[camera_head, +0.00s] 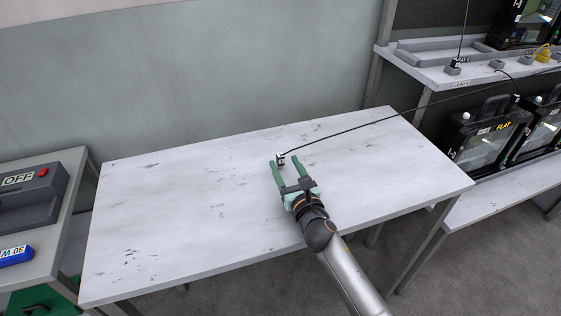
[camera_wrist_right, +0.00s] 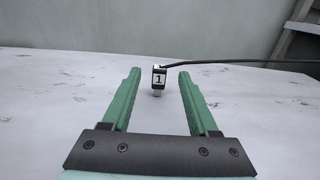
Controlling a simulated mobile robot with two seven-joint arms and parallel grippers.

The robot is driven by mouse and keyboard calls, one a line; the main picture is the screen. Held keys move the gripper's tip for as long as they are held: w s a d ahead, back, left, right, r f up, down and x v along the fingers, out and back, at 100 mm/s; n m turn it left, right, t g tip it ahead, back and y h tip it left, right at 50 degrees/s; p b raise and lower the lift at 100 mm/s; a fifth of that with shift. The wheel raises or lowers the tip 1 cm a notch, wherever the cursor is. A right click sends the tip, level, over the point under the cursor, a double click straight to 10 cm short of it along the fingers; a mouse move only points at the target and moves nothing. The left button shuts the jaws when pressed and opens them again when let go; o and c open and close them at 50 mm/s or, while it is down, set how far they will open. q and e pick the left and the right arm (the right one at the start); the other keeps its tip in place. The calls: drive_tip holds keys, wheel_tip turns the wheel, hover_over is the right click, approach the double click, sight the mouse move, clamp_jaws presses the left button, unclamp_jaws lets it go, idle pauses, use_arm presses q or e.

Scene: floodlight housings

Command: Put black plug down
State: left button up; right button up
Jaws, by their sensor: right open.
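The black plug (camera_head: 281,159) is on the white table, with a label reading 1 that shows in the right wrist view (camera_wrist_right: 159,78). Its black cable (camera_head: 370,124) runs off to the right toward the shelf. My right gripper (camera_head: 285,164) has green fingers and is open. In the right wrist view the gripper (camera_wrist_right: 157,75) has the plug between and just beyond its fingertips, with a gap on both sides. The plug appears to touch neither finger. My left gripper is not in view.
The white table (camera_head: 160,215) is otherwise clear. A grey case marked OFF (camera_head: 30,195) and a blue block marked 30 W (camera_head: 15,256) are on the left bench. Floodlight housings (camera_head: 480,137) and a shelf with grey holders (camera_head: 425,72) stand at the right.

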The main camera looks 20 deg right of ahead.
sight(282, 158)
drive_tip(key=w, duration=0.5)
drive_tip(key=shift+a, duration=0.1)
drive_tip(key=shift+c, duration=0.2)
clamp_jaws()
